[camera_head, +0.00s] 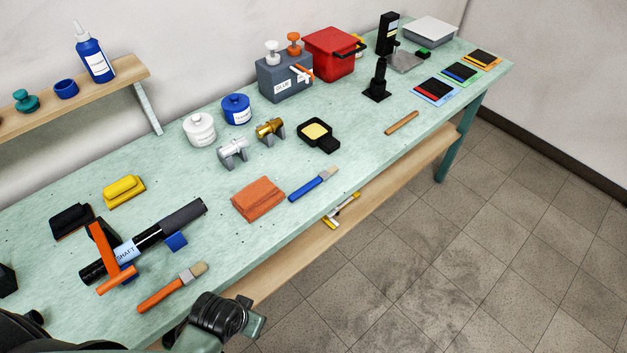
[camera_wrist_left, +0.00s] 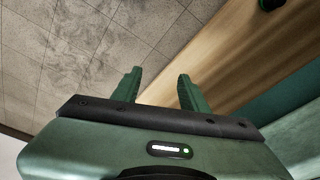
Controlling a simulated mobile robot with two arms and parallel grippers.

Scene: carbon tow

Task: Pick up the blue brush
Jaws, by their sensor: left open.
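The blue brush (camera_head: 309,188) lies flat on the green bench top near its front edge, in the head view. It has a blue handle and pale bristles, which point up and to the right. My left gripper (camera_head: 257,326) is low in the head view, by the front edge of the bench, apart from the brush and nearer to me. In the left wrist view my left gripper (camera_wrist_left: 158,90) is open, with nothing between its two green fingers. The brush does not show in that view. My right gripper is not in view.
A folded orange cloth (camera_head: 258,199) lies just left of the blue brush. An orange brush (camera_head: 168,290) and a black shaft (camera_head: 165,228) on supports lie nearer me. A black pan (camera_head: 318,134) stands behind the brush. A wooden lower shelf (camera_head: 268,270) runs below the bench.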

